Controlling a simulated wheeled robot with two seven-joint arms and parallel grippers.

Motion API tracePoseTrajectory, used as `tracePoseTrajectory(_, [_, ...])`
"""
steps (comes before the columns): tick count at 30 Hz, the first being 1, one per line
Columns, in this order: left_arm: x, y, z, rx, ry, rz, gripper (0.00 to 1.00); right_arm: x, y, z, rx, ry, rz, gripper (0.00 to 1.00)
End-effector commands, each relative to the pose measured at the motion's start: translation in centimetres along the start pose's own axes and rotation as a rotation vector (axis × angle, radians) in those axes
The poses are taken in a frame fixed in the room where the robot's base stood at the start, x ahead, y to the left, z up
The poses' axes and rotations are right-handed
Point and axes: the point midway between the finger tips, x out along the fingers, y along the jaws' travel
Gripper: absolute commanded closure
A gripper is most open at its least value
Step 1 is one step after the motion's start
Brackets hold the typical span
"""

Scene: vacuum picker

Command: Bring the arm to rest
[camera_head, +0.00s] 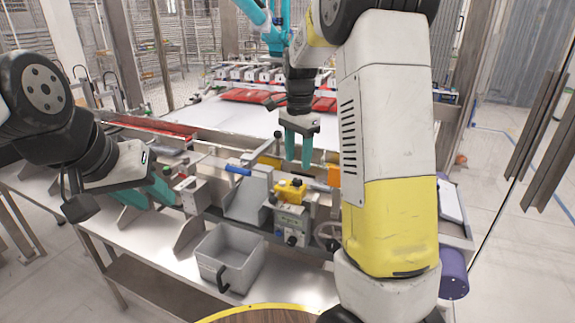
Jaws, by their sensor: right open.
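My right arm (388,130) is white and yellow and fills the right middle of the head view. Its gripper (298,148) hangs with its two teal fingers pointing down, apart and empty, above the machine's front bench. My left arm comes in from the left edge. Its gripper (150,192) has teal fingers low over the left part of the bench, partly hidden by the wrist, so its opening is unclear.
A grey bin (230,257) with a black handle stands on the steel bench. Behind it are a yellow switch box (290,190), a blue-handled lever (238,170) and a handwheel. Red packs (245,95) lie at the back on the white bed. A teal arm (270,25) stands further back.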

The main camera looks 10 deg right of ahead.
Motion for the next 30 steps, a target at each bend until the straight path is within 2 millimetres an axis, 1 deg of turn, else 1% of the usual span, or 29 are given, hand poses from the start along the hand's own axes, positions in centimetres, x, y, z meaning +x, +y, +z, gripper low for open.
tracePoseTrajectory(1, [0.0, 0.0, 0.0, 0.0, 0.0, 0.0, 0.64, -0.6, -0.1, 0.0, 0.0, 0.001, -0.002, 0.51])
tracePoseTrajectory(4, [0.0, 0.0, 0.0, 0.0, 0.0, 0.0, 0.64, -1.2, 0.0, 0.0, 0.0, 0.0, -0.001, 0.51])
tracePoseTrajectory(14, [0.0, 0.0, 0.0, 0.0, 0.0, 0.0, 0.64, -1.4, 0.0, 0.0, -0.001, -0.001, -0.001, 0.51])
tracePoseTrajectory(17, [0.0, 0.0, 0.0, 0.0, 0.0, 0.0, 0.64, -1.9, 0.6, 0.2, -0.023, -0.006, -0.017, 0.51])
tracePoseTrajectory(20, [0.0, 0.0, 0.0, 0.0, 0.0, 0.0, 0.64, -3.3, 2.0, 1.0, -0.094, -0.016, -0.067, 0.51])
tracePoseTrajectory(23, [0.0, 0.0, 0.0, 0.0, 0.0, 0.0, 0.64, -5.2, 4.5, 2.4, -0.215, -0.018, -0.145, 0.51])
tracePoseTrajectory(27, [0.0, 0.0, 0.0, 0.0, 0.0, 0.0, 0.64, -7.5, 8.4, 5.1, -0.422, 0.016, -0.263, 0.51])
tracePoseTrajectory(30, [0.0, 0.0, 0.0, 0.0, 0.0, 0.0, 0.64, -8.6, 11.3, 7.2, -0.57, 0.068, -0.335, 0.51])
